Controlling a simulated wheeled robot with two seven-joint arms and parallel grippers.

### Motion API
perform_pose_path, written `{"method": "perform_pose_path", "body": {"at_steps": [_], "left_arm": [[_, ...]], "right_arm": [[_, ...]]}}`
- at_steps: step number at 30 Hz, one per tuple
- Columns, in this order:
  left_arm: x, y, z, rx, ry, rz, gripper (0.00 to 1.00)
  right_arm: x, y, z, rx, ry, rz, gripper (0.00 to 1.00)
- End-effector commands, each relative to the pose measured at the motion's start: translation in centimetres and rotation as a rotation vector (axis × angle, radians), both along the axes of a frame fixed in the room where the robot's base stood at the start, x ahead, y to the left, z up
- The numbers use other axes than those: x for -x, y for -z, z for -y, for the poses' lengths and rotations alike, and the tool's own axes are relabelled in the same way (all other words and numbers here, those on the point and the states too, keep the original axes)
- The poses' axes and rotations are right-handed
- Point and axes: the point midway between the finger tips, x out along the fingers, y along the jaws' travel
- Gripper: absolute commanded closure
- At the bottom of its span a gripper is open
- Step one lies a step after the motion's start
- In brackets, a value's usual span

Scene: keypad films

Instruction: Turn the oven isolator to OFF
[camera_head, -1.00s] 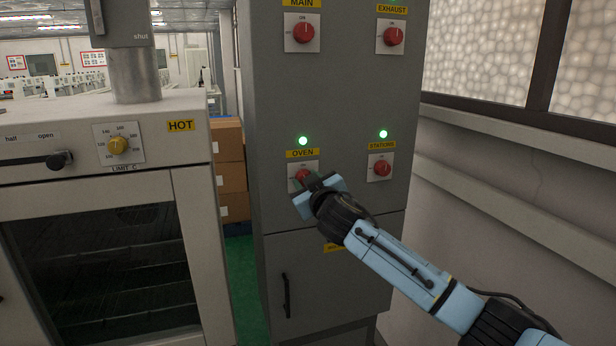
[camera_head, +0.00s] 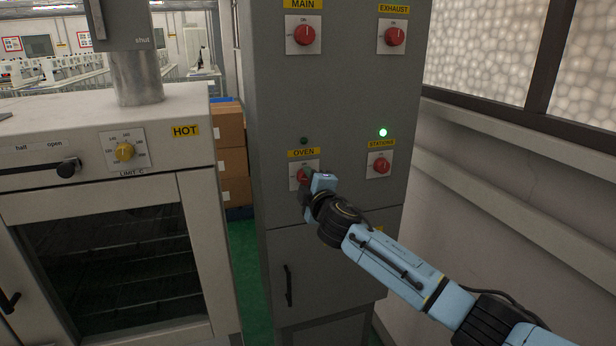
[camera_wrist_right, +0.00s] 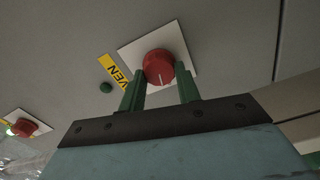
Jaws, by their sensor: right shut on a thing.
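The oven isolator is a red round knob (camera_head: 301,176) on a white plate under a yellow OVEN label (camera_head: 303,153) on the grey cabinet. My right gripper (camera_head: 306,180) is at the knob and partly hides it. In the right wrist view, the red knob (camera_wrist_right: 159,67) sits between the two green fingers of my right gripper (camera_wrist_right: 160,80), which is shut on it. A white mark shows on the knob's face. The lamp (camera_head: 304,140) above the OVEN label is dark. My left gripper is not in view.
The STATIONS knob (camera_head: 381,166) is close on the right, with its green lamp (camera_head: 383,132) lit. The MAIN knob (camera_head: 304,35) and EXHAUST knob (camera_head: 392,36) are above. The oven (camera_head: 100,200) stands at left, and a wall ledge (camera_head: 500,205) runs at right.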

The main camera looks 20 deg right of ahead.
Motion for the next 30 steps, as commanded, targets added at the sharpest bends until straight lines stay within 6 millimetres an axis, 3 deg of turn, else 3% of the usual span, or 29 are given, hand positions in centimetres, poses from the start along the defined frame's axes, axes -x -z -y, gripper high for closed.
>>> {"method": "perform_pose_path", "body": {"at_steps": [12,29,30], "left_arm": [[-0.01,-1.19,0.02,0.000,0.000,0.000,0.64],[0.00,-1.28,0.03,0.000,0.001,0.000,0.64],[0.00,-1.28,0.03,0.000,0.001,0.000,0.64]], "right_arm": [[-0.01,0.05,-0.02,0.202,0.000,0.007,0.90],[0.00,0.11,-0.05,0.233,-0.001,0.008,0.90],[0.00,0.11,-0.05,0.233,-0.001,0.008,0.66]]}}
